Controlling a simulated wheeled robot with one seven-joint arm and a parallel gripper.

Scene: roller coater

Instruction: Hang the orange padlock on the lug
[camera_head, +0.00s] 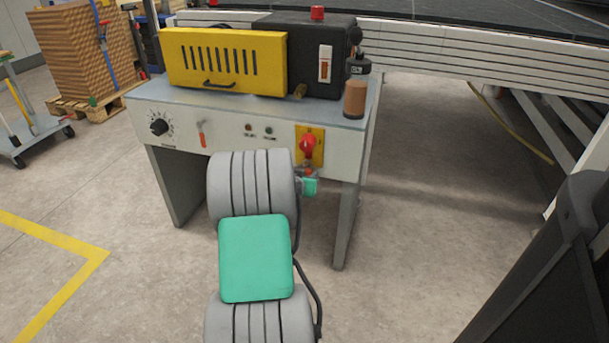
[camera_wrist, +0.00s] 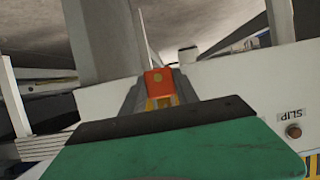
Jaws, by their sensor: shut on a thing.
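My gripper (camera_head: 309,179) is in front of the cabinet, just below the red rotary switch (camera_head: 308,147) on its yellow plate (camera_head: 318,158). It is shut on the orange padlock (camera_wrist: 158,78), which shows between the grey fingers in the wrist view. In the head view only a small red-orange bit of the padlock (camera_head: 308,171) shows above the gripper. The padlock's shackle is not clear in either view. I cannot make out the lug for certain, nor whether the padlock touches anything.
The yellow slotted guard (camera_head: 225,59) and a black box (camera_head: 305,50) stand on the cabinet top. A brown bottle (camera_head: 355,99) and a black bottle (camera_head: 358,66) stand at its right end. A white conveyor frame (camera_head: 480,58) runs behind. Floor right of the cabinet is clear.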

